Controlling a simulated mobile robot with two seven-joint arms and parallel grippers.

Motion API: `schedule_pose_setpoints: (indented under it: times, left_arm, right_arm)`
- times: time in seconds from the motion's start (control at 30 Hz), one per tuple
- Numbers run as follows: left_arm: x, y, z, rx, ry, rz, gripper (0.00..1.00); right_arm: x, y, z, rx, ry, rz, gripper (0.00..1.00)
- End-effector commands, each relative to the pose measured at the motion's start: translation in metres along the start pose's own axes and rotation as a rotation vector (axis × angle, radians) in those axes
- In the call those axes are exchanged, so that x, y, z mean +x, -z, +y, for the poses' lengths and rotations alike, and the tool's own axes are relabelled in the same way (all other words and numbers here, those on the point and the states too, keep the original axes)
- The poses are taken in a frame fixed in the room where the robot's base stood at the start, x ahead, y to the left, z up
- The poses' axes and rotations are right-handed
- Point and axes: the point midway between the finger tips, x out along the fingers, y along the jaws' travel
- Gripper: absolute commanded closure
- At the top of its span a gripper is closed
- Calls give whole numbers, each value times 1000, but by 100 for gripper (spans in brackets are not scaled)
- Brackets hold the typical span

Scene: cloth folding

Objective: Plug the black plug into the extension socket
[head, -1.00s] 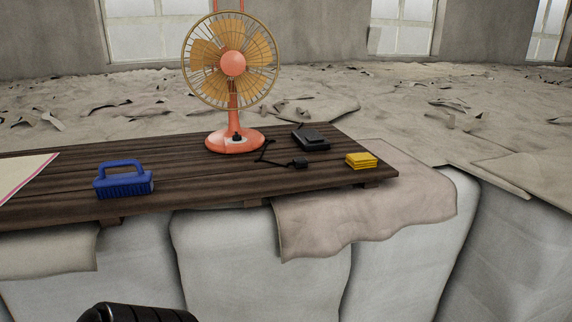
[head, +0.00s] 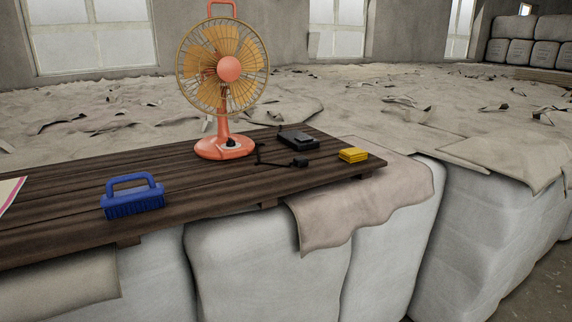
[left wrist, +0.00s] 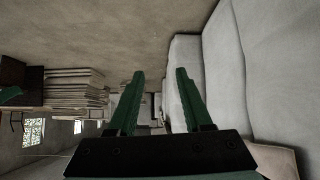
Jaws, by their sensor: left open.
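A small black plug (head: 301,163) lies on the dark wooden tabletop (head: 80,195) in the head view, with a black cord beside it running toward the fan. A black box (head: 298,140), which looks like the extension socket, lies just behind the plug; its openings are too small to make out. The orange fan (head: 228,70) stands upright to their left. My left gripper (left wrist: 160,75) shows only in the left wrist view, with its green fingers apart and nothing between them. It is away from the plug.
A blue brush (head: 133,200) sits at the table's front left, and a yellow sponge (head: 353,155) at its right end. A cloth (head: 365,200) hangs over wrapped white bales (head: 270,265) below. Floor (head: 535,275) shows at lower right.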

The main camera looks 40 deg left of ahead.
Motion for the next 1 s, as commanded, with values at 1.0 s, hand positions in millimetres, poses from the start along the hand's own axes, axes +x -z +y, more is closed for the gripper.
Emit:
schedule_pose_setpoints:
  times: [1.0]
  left_arm:
    - [-30,151,-187,479,14,462,12]
  right_arm:
    - [6,-5,1,-1,-1,2,50]
